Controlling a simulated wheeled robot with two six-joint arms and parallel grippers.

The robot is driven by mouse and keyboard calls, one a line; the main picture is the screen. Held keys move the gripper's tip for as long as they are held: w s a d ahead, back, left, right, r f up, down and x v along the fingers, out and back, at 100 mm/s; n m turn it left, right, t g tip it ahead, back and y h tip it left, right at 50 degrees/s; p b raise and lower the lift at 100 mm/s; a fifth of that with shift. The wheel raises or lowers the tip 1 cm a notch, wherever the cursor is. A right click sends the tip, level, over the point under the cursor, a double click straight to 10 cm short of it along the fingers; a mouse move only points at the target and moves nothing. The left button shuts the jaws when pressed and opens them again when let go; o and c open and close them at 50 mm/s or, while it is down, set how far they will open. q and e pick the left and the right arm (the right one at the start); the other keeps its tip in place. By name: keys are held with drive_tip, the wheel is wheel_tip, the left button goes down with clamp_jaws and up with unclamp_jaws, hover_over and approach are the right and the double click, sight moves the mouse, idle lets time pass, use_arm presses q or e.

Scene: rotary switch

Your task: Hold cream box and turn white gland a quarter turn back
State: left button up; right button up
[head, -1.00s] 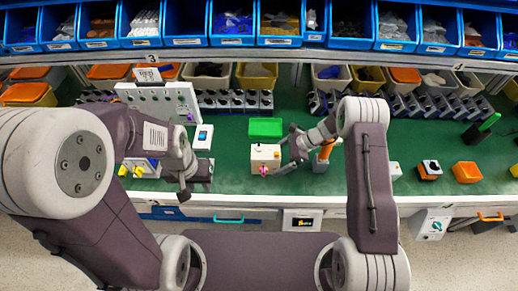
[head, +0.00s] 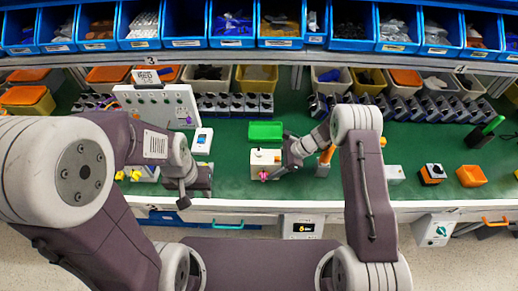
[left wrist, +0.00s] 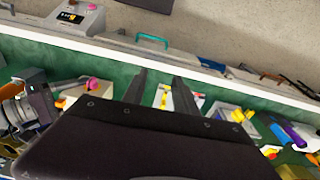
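The cream box (head: 264,157) stands on the green bench mat, with a small pink part at its front (head: 263,175). Its pink part also shows at the left of the left wrist view (left wrist: 92,83). I cannot make out the white gland clearly. My right gripper (head: 280,160) is at the box's right side, its fingers spread; whether it touches the box is unclear. My left gripper (head: 184,198) hangs near the bench's front edge, left of the box and apart from it. In the left wrist view its two fingers (left wrist: 161,88) are apart with nothing held.
A green tray (head: 265,131) lies behind the box. An orange-topped device (head: 326,157) stands right of my right gripper. A white panel with switches (head: 158,105) and a small white-blue device (head: 202,140) stand left. Rows of bins line the back.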

use_arm(q)
drive_tip(key=shift+o, duration=1.6)
drive_tip(key=shift+w+d, duration=0.1)
drive_tip(key=shift+w, duration=0.25)
wheel_tip(320, 180, up, 6)
drive_tip(key=m+g, duration=0.1)
drive_tip(key=m, duration=1.6)
hover_over(259, 150)
wheel_tip(259, 150, down, 12)
drive_tip(key=shift+f, duration=0.1)
clamp_jaws()
